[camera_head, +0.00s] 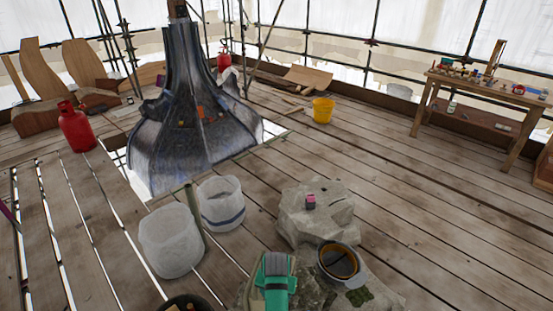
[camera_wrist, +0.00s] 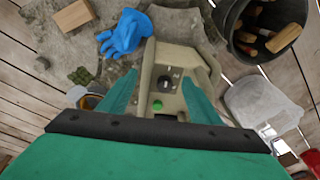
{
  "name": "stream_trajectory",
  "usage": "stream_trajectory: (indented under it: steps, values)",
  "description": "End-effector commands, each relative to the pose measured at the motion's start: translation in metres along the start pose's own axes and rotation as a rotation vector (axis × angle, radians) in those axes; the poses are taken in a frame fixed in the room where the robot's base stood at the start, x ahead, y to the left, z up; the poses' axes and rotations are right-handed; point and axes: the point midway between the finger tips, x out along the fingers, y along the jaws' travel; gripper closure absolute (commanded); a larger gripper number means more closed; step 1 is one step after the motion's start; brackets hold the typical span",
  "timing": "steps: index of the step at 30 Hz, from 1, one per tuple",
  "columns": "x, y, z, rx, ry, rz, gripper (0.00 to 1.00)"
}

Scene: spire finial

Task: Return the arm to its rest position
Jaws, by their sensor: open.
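My gripper (camera_wrist: 161,80) shows in the wrist view as two teal fingers spread apart with a gap between them. Nothing is held between the fingers. Behind the gap is a beige housing (camera_wrist: 182,60) with a dark knob and a green button; I cannot tell how far below the fingers it is. In the head view, a green and grey part of my arm (camera_head: 275,278) shows at the bottom centre, low in front of the stone blocks. The fingertips cannot be made out there.
A stone block (camera_head: 325,222) bears a small pink-topped item (camera_head: 310,202); a dark pot (camera_head: 340,263) stands close by. Two whitish containers (camera_head: 170,242) (camera_head: 221,203) stand left. A blue glove (camera_wrist: 126,33) and dark bucket (camera_wrist: 262,25) lie near my gripper.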

Motion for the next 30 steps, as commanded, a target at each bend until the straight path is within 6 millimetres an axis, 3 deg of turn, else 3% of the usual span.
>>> stream_trajectory:
  steps: [6, 14, 23, 30]
  values:
    - [0.041, 0.010, 0.049, -0.023, 0.115, -0.029, 0.43]
    - [0.063, 0.024, 0.111, -0.054, 0.284, -0.064, 0.43]
    - [0.050, 0.041, 0.184, -0.089, 0.482, -0.094, 0.43]
    - [0.010, 0.055, 0.239, -0.117, 0.642, -0.111, 0.43]
